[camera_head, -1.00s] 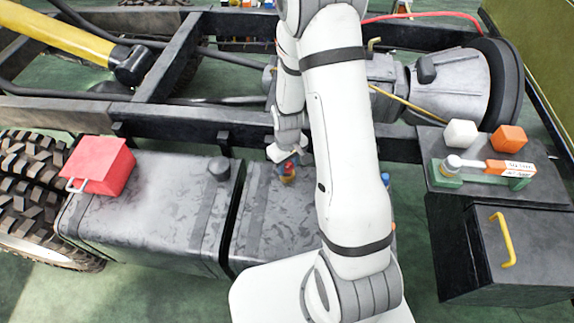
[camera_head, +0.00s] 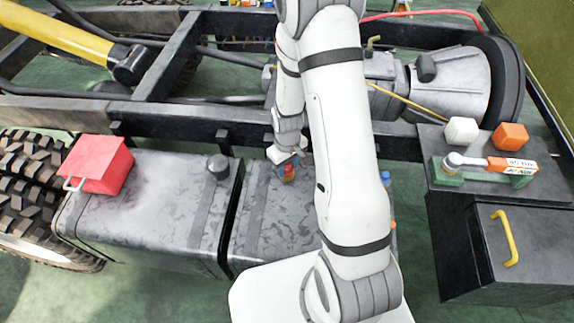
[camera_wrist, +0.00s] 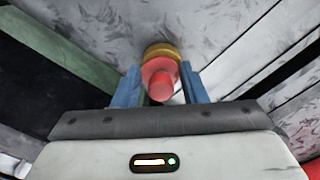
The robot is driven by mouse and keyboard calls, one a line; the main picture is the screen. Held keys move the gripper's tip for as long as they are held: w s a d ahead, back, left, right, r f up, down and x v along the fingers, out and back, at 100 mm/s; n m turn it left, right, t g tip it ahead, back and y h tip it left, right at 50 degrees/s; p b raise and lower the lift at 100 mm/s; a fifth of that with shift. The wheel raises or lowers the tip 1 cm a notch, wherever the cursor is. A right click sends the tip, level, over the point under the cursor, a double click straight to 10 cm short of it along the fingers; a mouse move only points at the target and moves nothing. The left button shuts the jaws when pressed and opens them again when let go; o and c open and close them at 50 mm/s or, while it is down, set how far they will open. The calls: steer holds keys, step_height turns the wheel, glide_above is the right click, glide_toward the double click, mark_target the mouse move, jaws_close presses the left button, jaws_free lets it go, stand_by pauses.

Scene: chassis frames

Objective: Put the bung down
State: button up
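The bung (camera_head: 289,171) is a small red piece with a round knob, over a yellow-brown ring, at the dark grey tank (camera_head: 262,222) left of my arm. In the wrist view the bung (camera_wrist: 161,80) sits between the two blue fingers of my gripper (camera_wrist: 162,80), which appear to touch its sides. My gripper (camera_head: 286,160) comes down on it from above. The ring (camera_wrist: 162,50) shows beyond the red part. Whether the ring belongs to the bung or the tank, and whether it touches the surface, I cannot tell.
A red box (camera_head: 97,165) stands on the left grey tank (camera_head: 150,205), which has a black cap (camera_head: 218,166). A black frame rail (camera_head: 180,122) runs behind.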

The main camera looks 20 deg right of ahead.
steer(key=shift+o, duration=0.9)
steer(key=shift+s+a+f, duration=0.1)
steer(key=shift+s+f, duration=0.05)
steer(key=shift+r+p, duration=0.6)
steer(key=shift+p, duration=0.05)
step_height(320, 180, up, 12)
steer(key=s+r+m+t, duration=0.2)
steer(key=s+r+m, duration=0.2)
steer(key=s+r, duration=1.1)
step_height(320, 180, up, 3)
steer(key=shift+f+m+p, duration=0.1)
steer(key=shift+m+p, duration=0.2)
steer(key=shift+s, duration=0.1)
